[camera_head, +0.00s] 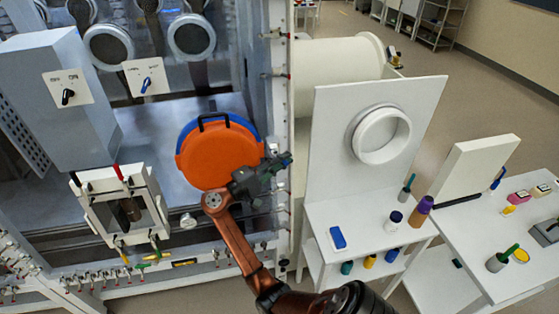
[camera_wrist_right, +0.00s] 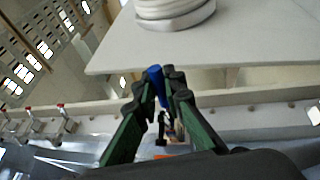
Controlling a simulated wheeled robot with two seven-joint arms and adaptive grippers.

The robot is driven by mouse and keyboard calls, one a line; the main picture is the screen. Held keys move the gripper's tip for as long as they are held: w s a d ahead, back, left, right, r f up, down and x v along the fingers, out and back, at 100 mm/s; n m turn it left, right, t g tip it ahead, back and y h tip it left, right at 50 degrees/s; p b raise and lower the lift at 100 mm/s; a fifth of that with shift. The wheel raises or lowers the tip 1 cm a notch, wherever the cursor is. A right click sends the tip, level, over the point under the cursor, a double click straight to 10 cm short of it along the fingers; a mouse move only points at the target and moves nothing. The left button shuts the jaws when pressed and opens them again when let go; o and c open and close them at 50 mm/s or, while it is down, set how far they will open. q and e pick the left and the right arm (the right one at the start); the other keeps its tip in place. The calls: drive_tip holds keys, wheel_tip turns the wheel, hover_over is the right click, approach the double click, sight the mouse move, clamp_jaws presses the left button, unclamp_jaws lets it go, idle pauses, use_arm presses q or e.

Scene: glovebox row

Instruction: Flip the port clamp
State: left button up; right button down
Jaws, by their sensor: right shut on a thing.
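My right gripper (camera_head: 284,160) is at the right edge of the orange round port cover (camera_head: 218,157), in front of the glovebox frame. In the right wrist view its green-sided fingers (camera_wrist_right: 160,85) are closed together on a small blue piece (camera_wrist_right: 154,73), which shows between the tips and looks like the clamp's handle. The rest of the clamp is hidden by the fingers. The port cover has a blue rim (camera_head: 243,122) and a black handle (camera_head: 213,118) on top. My left gripper is not in view.
A white panel with a round port (camera_head: 381,134) stands to the right, above a shelf with bottles. A small white framed box (camera_head: 86,187) sits at left below a grey box (camera_head: 55,95). Several small red-tipped fittings line the glovebox frame.

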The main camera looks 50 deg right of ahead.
drive_tip(key=c, duration=2)
unclamp_jaws()
drive_tip(key=v, duration=1.2)
drive_tip(key=shift+f, duration=0.1)
drive_tip(key=shift+s, duration=0.1)
